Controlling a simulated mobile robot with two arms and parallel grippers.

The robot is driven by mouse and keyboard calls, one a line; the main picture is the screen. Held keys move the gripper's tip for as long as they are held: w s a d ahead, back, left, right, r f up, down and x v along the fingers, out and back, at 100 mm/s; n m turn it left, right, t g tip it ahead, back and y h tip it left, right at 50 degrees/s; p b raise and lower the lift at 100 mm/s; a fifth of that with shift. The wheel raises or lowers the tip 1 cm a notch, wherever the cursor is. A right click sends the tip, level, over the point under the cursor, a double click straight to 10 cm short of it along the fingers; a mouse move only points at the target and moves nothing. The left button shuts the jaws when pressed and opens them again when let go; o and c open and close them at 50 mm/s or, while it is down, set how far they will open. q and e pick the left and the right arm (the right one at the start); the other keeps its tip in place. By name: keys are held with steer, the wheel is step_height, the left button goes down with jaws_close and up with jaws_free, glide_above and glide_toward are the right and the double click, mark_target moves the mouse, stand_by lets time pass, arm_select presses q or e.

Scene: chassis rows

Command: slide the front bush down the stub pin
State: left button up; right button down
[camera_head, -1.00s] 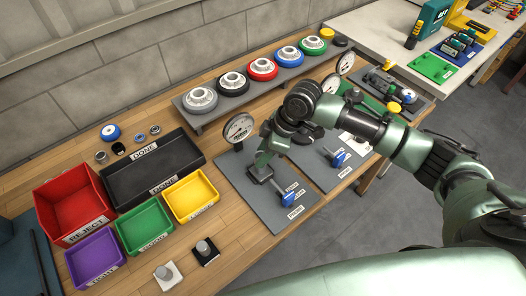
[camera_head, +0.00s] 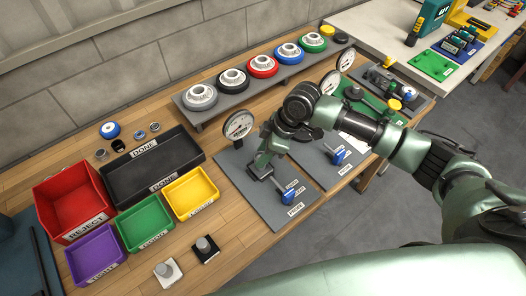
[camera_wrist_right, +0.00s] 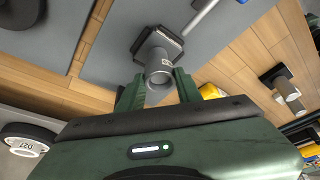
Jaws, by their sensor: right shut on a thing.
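My right gripper (camera_head: 262,165) points down over a dark square block on the nearer grey fixture plate (camera_head: 244,192). In the right wrist view its green fingers (camera_wrist_right: 159,88) stand on either side of a grey hollow cylinder, the bush (camera_wrist_right: 158,72), and are shut on it. The bush is in line with the dark square block (camera_wrist_right: 158,45) beneath it. The stub pin is mostly hidden by the bush, so I cannot tell how far down the bush sits. In the head view the fingers hide the bush. My left gripper is not in view.
A dial gauge (camera_head: 239,125) stands behind. The black DONE tray (camera_head: 150,187) and red REJECT bin (camera_head: 45,205) are left. Two small blocks with grey cylinders stand at the front, one white (camera_head: 168,279), one black (camera_head: 210,256).

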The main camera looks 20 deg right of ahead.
steer(key=shift+f, duration=0.35)
steer(key=c, duration=0.9)
jaws_free()
steer(key=b+v, duration=0.1)
steer(key=v, duration=0.7)
steer(key=shift+f, duration=0.15)
